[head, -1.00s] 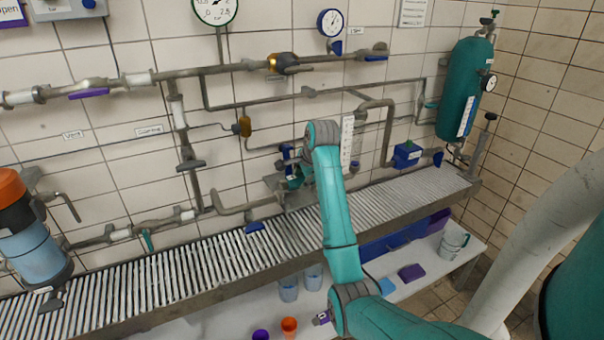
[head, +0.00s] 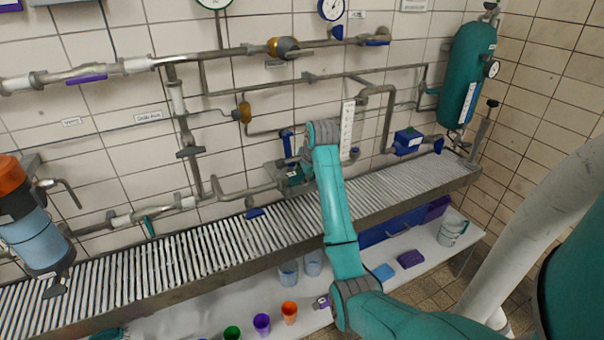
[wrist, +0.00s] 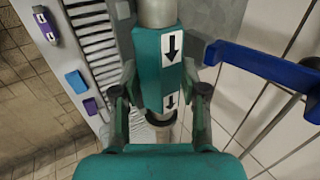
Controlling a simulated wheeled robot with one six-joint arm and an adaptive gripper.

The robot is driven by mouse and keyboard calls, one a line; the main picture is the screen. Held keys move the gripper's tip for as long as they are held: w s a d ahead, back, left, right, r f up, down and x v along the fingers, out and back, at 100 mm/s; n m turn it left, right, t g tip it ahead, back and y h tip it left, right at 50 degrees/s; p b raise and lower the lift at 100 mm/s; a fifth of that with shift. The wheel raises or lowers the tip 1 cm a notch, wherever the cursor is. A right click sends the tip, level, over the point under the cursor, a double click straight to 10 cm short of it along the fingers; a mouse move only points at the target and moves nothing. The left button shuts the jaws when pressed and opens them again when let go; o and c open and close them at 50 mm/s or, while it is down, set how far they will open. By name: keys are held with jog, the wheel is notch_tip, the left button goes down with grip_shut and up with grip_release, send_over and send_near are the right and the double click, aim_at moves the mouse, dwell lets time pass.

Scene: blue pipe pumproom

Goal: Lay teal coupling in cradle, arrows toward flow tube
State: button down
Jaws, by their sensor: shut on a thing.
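The teal coupling (wrist: 160,65) is a faceted block with black arrows on white labels, pointing down in the wrist view. My gripper (wrist: 160,95) is shut on it, with one finger on each side. A grey pipe end shows above the coupling and a dark ring with pipe below it, roughly in line. I cannot tell whether they touch it. In the head view, my gripper is mostly hidden behind my arm, with the teal coupling (head: 292,175) partly showing by the grey pipework. The cradle is not clearly visible. A white scaled tube (head: 347,130), possibly the flow tube, stands just right.
The slatted grating (head: 200,250) runs along the tiled wall. A blue valve box (head: 407,142) is to the right.

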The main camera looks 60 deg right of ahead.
jog(key=c, duration=0.5)
grip_release()
jog(key=shift+c, duration=0.2)
jog(key=v, duration=0.7)
jog(key=shift+r, duration=0.2)
jog(key=shift+s+a, duration=0.1)
jog(key=shift+s, duration=0.05)
